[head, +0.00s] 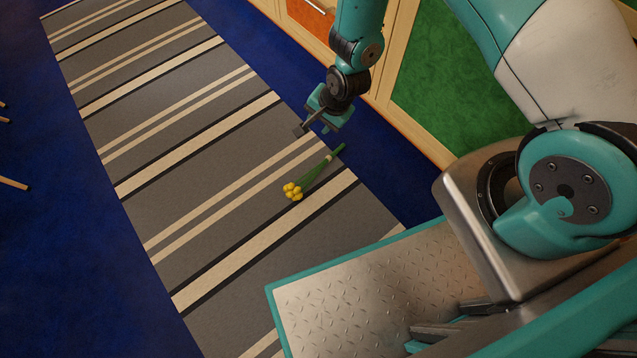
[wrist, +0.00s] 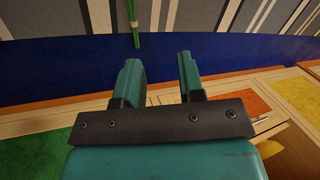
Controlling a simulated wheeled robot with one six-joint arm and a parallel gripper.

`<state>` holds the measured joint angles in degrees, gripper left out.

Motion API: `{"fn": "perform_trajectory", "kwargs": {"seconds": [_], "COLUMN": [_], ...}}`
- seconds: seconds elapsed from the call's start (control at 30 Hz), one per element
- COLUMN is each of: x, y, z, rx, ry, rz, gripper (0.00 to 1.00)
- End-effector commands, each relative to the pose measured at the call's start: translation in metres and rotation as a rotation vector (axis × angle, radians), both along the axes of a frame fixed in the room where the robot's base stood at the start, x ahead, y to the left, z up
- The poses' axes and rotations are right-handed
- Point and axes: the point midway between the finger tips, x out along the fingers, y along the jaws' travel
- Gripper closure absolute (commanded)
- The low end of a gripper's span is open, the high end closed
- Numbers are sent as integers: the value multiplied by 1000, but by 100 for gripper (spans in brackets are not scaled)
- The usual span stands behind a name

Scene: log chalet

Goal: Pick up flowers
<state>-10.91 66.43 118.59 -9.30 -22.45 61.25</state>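A bunch of yellow flowers (head: 293,191) with green stems (head: 321,168) lies on the striped rug in the head view. The stem ends point up and right, to the rug's edge by the blue carpet. In the wrist view only the green stems (wrist: 135,22) show at the top; the blooms are out of frame. My gripper (head: 314,130) is above the floor, just up and left of the stem ends in the head view. In the wrist view my gripper (wrist: 158,68) has its two fingers apart with nothing between them. The stems lie beyond the left finger.
The grey and beige striped rug (head: 190,150) lies on blue carpet (head: 60,250). Wooden cabinets with a green panel (head: 455,80) and an orange panel (head: 312,15) stand along the right, close to my arm. Thin wooden legs (head: 14,183) show at the far left.

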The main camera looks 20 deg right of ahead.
Motion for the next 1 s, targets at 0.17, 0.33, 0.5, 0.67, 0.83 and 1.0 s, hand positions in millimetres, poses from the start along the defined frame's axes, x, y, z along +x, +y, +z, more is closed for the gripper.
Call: {"fn": "perform_trajectory", "kwargs": {"seconds": [0.17, 0.33, 0.5, 0.67, 0.83, 1.0], "x": [-19, -25, -17, -5, 5, 10], "y": [-19, -24, -20, -15, -10, -8], "z": [-115, -147, -180, -216, -245, -257], "rx": [-1, 0, 0, 1, 1, 0], "ry": [5, -1, -1, -2, -2, 0], "rz": [-144, -195, -199, -196, -197, -197], "gripper": [64, 64, 64, 64, 64, 64]}}
